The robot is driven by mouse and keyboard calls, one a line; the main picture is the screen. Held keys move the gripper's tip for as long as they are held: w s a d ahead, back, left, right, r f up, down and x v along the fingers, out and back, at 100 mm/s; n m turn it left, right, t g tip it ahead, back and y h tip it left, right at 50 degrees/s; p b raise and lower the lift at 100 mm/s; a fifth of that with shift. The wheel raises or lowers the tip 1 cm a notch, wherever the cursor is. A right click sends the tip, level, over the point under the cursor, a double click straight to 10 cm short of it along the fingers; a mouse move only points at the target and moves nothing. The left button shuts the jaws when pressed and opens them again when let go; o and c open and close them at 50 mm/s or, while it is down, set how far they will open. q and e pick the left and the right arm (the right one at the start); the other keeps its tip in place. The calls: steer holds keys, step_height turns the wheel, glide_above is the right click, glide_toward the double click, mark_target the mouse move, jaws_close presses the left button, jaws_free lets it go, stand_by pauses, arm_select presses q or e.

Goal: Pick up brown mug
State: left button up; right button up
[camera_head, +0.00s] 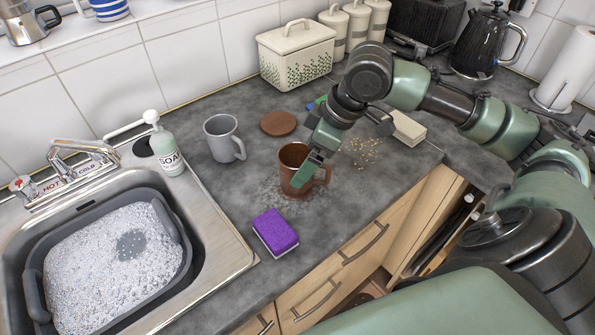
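The brown mug (294,157) stands upright on the grey worktop, right of the sink, with its handle toward the right. My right gripper (308,172) comes down over the mug from the upper right. A green finger overlaps the mug's front right side, near the handle. The other finger is hard to make out, and I cannot tell whether the gripper touches or holds the mug. My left gripper is not in view.
A grey mug (222,138) and a round brown coaster (278,123) lie behind the brown mug. A purple sponge (274,232) is in front. Crumbs (362,150) lie to the right. A soap bottle (166,146) stands by the sink, which holds a basin (32,283) of suds.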

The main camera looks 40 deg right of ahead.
steer(key=x, duration=0.5)
steer(key=shift+s+a+f, duration=0.1)
steer(key=shift+f, duration=0.1)
steer(key=shift+r, duration=0.1)
steer(key=c, duration=1.9)
